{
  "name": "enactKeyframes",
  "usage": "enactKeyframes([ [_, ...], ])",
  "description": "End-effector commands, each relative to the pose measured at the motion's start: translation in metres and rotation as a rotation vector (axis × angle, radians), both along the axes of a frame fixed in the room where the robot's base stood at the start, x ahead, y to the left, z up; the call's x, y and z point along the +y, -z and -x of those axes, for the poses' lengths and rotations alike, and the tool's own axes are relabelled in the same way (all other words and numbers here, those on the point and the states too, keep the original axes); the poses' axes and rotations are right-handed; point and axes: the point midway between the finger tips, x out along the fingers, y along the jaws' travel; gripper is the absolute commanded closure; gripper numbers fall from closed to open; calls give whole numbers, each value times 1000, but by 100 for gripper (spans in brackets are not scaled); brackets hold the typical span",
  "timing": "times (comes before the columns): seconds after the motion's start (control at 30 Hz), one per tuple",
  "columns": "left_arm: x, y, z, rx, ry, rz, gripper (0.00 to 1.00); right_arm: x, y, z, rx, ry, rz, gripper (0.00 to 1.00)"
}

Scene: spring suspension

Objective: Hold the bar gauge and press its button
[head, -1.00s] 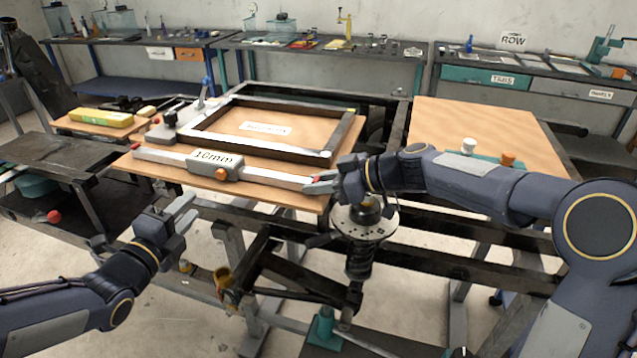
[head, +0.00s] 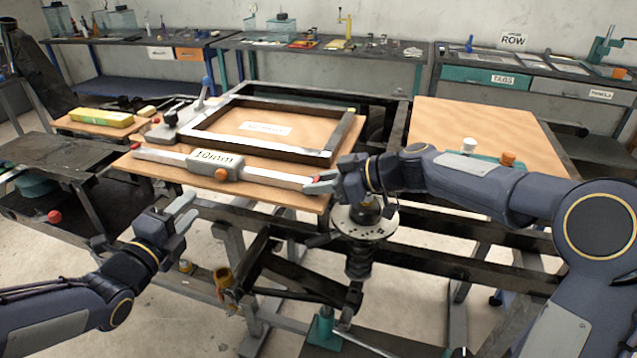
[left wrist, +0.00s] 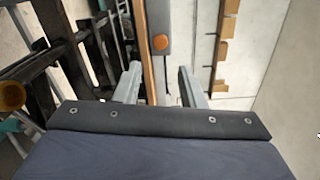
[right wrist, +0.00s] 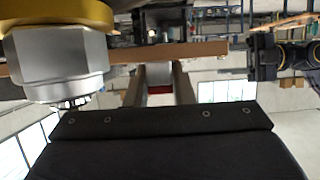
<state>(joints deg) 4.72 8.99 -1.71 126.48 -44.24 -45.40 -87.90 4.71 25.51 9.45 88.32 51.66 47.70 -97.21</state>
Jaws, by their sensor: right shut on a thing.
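The bar gauge (head: 273,176) is a long grey bar with red ends and a grey box marked "10mm" with an orange button (head: 221,174). It lies across the front of the wooden board, left to right. My right gripper (head: 318,186) is shut on its right end, near the red tip; the right wrist view shows red between the fingers (right wrist: 159,88). My left gripper (head: 187,208) is open and empty, below and in front of the gauge's left half. In the left wrist view the box and its orange button (left wrist: 160,42) show ahead, beyond the open fingers (left wrist: 158,85).
A spring strut (head: 360,240) stands below my right gripper. A dark bench (head: 50,150) is at left.

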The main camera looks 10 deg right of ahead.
Motion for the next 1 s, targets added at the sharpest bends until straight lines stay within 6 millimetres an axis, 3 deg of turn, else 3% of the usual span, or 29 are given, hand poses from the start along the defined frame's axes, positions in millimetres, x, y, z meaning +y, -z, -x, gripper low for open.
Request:
enactKeyframes([
  [0.13,0,0,0,0,0,0,66,0,0,0,0,1,0,100],
  [0.23,8,2,9,6,-2,28,79,0,0,0,0,1,0,100],
  [0.4,25,8,39,27,15,142,100,0,0,0,0,1,0,100],
  [0.77,25,8,45,33,26,168,100,0,0,0,0,1,0,100],
  [1.0,13,8,23,35,30,168,100,0,0,0,0,1,0,100],
])
